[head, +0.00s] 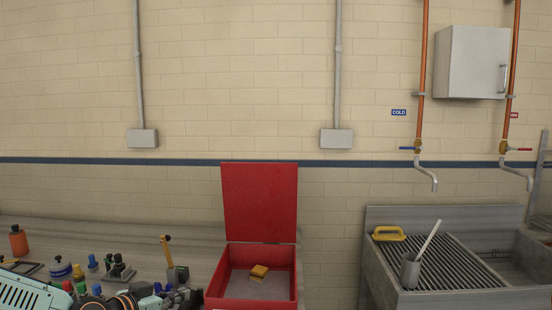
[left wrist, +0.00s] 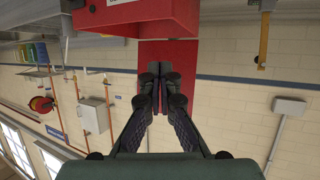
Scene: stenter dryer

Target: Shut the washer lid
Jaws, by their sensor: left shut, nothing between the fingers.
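The red washer (head: 251,305) stands on the bench at the bottom middle of the head view. Its red lid (head: 260,200) stands upright at the back, so the basin is open. A yellow sponge-like block (head: 259,271) lies inside. My left gripper (head: 190,296) is low at the washer's left front, partly cut off by the frame edge. The left wrist view is upside down. There the left gripper (left wrist: 160,72) is shut and empty, its fingers overlapping the red lid (left wrist: 182,60); contact cannot be told. The washer body (left wrist: 140,15) is at the top. My right gripper is not in view.
Bottles (head: 18,241) and small tools crowd the bench to the left, with a yellow-handled tool (head: 166,248) near the washer. The space above the basin is clear.

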